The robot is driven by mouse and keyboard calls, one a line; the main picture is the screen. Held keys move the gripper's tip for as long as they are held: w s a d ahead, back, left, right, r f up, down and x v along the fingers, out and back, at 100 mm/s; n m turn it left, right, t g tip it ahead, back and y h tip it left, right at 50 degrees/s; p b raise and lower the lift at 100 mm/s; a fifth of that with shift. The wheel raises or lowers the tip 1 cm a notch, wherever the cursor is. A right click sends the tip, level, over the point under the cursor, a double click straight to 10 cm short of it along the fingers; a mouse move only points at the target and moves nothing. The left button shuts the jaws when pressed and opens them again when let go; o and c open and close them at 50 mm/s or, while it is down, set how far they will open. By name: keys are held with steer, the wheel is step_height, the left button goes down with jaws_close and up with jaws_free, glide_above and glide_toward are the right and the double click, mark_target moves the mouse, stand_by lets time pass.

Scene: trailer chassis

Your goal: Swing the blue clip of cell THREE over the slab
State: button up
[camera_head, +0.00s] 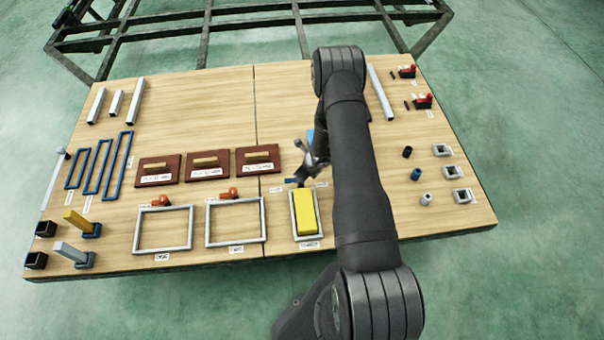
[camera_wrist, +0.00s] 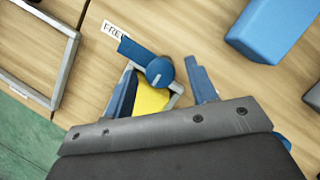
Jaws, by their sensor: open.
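The blue clip (camera_wrist: 139,53) is in the wrist view, with a round pivot knob and a flat arm that points to the upper left, beside a label reading FREE. In the head view the clip (camera_head: 292,180) shows small at the far end of the right-hand grey frame (camera_head: 319,237). The yellow slab (camera_head: 305,213) lies inside that frame; in the wrist view the slab (camera_wrist: 149,100) is mostly hidden by my gripper. The clip's arm points away from the slab. My gripper (camera_wrist: 160,66) is open, its fingers on either side of the knob; contact cannot be told.
Two empty grey frames (camera_head: 207,222) with orange clips stand to the left. Brown boards with handles (camera_head: 257,158) lie behind. A blue block (camera_wrist: 272,28) is near my gripper. Small blocks and sleeves (camera_head: 416,174) are at the right. My arm hides part of the table.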

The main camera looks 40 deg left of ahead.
steer(key=shift+f, duration=0.1)
steer(key=c, duration=1)
steer(key=shift+o, duration=0.2)
steer(key=shift+n, duration=0.4)
steer(key=n+g, duration=0.1)
steer(key=n, duration=0.3)
steer(key=shift+w+g, duration=0.15)
steer(key=shift+g, duration=0.25)
steer(key=n+g+h, duration=0.1)
steer(key=n, duration=0.3)
steer(key=shift+w+a+n, duration=0.1)
steer(key=shift+n, duration=0.2)
steer(key=n+g+h, duration=0.1)
steer(key=n, duration=0.3)
steer(key=shift+a+h, duration=0.1)
steer(key=shift+h, duration=0.3)
steer(key=n, duration=0.2)
steer(key=n+h, duration=0.1)
steer(key=n, duration=0.1)
steer(key=shift+a+g+h, duration=0.1)
steer(key=shift+g+h, duration=0.2)
steer(key=shift+g, duration=0.1)
steer(key=shift+n, duration=0.4)
